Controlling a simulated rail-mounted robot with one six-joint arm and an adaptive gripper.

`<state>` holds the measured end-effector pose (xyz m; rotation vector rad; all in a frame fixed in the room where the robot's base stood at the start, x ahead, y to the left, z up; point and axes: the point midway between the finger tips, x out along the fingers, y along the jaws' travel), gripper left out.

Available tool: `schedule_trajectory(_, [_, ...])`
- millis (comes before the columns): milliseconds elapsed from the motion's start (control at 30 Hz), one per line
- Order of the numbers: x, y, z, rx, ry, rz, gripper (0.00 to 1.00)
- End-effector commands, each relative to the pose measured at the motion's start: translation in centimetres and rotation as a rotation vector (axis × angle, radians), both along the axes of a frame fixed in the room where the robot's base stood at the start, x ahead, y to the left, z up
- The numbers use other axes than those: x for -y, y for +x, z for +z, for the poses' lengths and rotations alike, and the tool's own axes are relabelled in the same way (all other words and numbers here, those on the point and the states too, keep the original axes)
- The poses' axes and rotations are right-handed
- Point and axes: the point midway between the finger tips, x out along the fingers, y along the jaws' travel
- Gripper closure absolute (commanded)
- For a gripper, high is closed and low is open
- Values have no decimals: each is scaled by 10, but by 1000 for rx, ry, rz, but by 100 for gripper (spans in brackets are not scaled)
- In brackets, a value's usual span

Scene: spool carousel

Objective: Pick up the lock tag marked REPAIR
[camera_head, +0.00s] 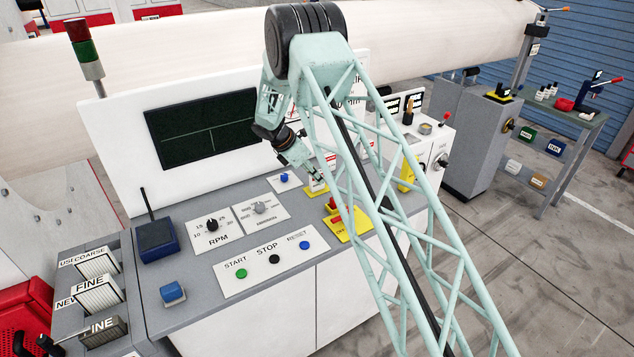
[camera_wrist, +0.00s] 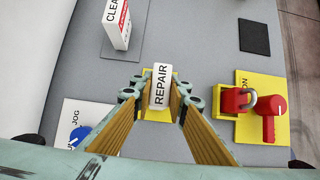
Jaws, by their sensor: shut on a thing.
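The white lock tag marked REPAIR (camera_wrist: 160,82) stands between my fingers in the wrist view, its black letters running up its face. My gripper (camera_wrist: 160,98) is shut on it, with a fingertip at each side. A yellow base (camera_wrist: 157,114) shows under and around the tag. I cannot tell whether the tag touches this base or is clear of it. In the head view my gripper (camera_head: 318,178) is low over the back of the grey console top, and my arm partly hides that spot.
A tag starting with CLEA (camera_wrist: 117,24) stands to the upper left. A red padlock and red switch (camera_wrist: 266,118) on a yellow plate (camera_wrist: 244,84) are close on the right. A blue JOG button (camera_wrist: 80,137) is at lower left. A dark square pad (camera_wrist: 254,36) lies at upper right.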

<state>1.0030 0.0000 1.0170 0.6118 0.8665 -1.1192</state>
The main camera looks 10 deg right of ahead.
Motion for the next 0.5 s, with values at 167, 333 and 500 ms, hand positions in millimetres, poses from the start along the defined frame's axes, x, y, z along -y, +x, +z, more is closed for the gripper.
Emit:
schedule_trajectory(167, [0,0,0,0,0,0,96])
schedule_trajectory(333, [0,0,1,0,0,0,96])
schedule_trajectory(500, [0,0,6,1,0,-1,96])
